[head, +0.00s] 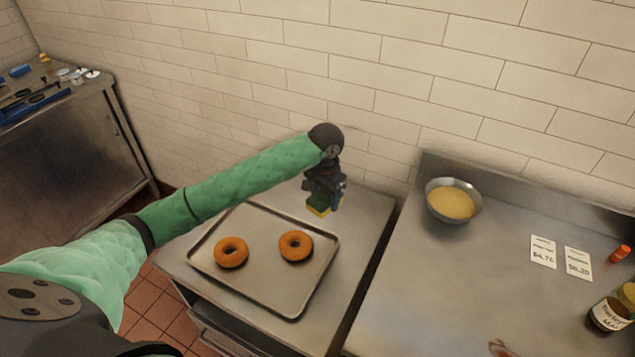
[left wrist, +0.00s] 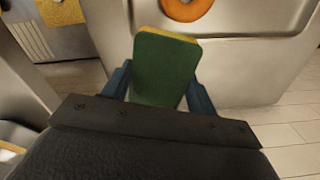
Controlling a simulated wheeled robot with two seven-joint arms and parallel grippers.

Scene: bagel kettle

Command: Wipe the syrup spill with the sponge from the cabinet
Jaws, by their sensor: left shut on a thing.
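The sponge, green with a yellow layer, shows in the head view (head: 318,209) and in the left wrist view (left wrist: 165,68). My left gripper (head: 325,194) is shut on it and holds it above the back right part of the baking tray, near the tiled wall. In the left wrist view its two blue fingers (left wrist: 160,92) grip the sponge from both sides. A small reddish-brown patch (head: 499,348) lies on the right counter at the bottom edge of the head view. It is cut off, so I cannot tell whether it is the syrup spill. My right gripper is not in view.
The baking tray (head: 270,302) with two bagels (head: 231,252) (head: 296,246) lies on the middle counter. The right counter (head: 440,290) holds a bowl (head: 453,202), price cards (head: 543,252) and bottles (head: 609,315); its middle is clear. Tools lie on the left cabinet (head: 70,140).

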